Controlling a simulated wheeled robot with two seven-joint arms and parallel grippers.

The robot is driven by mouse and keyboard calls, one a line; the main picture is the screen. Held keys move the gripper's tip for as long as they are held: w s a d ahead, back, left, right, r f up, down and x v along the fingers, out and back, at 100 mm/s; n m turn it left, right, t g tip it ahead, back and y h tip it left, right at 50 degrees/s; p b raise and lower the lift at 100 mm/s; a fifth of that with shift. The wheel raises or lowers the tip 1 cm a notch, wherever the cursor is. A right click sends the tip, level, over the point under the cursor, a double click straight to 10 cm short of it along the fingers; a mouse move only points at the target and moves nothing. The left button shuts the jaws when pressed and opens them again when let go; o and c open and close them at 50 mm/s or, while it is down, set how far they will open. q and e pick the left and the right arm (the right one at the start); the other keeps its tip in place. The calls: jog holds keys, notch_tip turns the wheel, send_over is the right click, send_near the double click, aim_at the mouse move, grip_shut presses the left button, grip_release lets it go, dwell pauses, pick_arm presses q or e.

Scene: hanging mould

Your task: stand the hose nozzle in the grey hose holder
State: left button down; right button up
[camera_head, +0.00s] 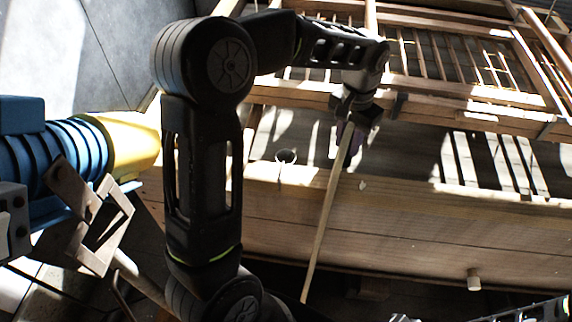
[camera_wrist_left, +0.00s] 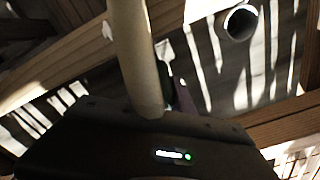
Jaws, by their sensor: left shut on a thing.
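My left gripper (camera_head: 354,112) is shut at the top of a long pale hose (camera_head: 328,200), which hangs slanting down in front of the wooden beam. A small purple part (camera_head: 356,140), perhaps the nozzle, shows just below the fingers and is mostly hidden. In the left wrist view the pale hose (camera_wrist_left: 136,55) runs up close to the camera, with a dark purplish part (camera_wrist_left: 188,82) behind it. The grey hose holder (camera_head: 286,157) is a small round ring at the beam, left of the gripper and apart from it. Its open round end shows in the left wrist view (camera_wrist_left: 240,22).
A wooden beam (camera_head: 430,215) crosses below the gripper, and a slatted wooden frame (camera_head: 455,85) stands behind. A blue ribbed body with a yellow end (camera_head: 130,142) and a metal bracket (camera_head: 90,210) are at the left. A pale peg (camera_head: 473,280) sits low on the right.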

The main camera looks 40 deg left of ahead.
pick_arm(q)
jog(key=s+a+r+m+p, duration=0.1)
jog(key=s+a+r+m, duration=0.4)
jog(key=s+a+r, duration=0.4)
jog(key=a, duration=0.2)
jog(key=shift+s+a+p, duration=0.15)
jog(key=shift+a+p, duration=0.2)
jog(key=shift+p, duration=0.05)
notch_tip(320, 180, down, 6)
jog(key=shift+f, duration=0.1)
notch_tip(320, 180, down, 4)
jog(key=shift+r+p, duration=0.2)
jog(key=shift+p, duration=0.1)
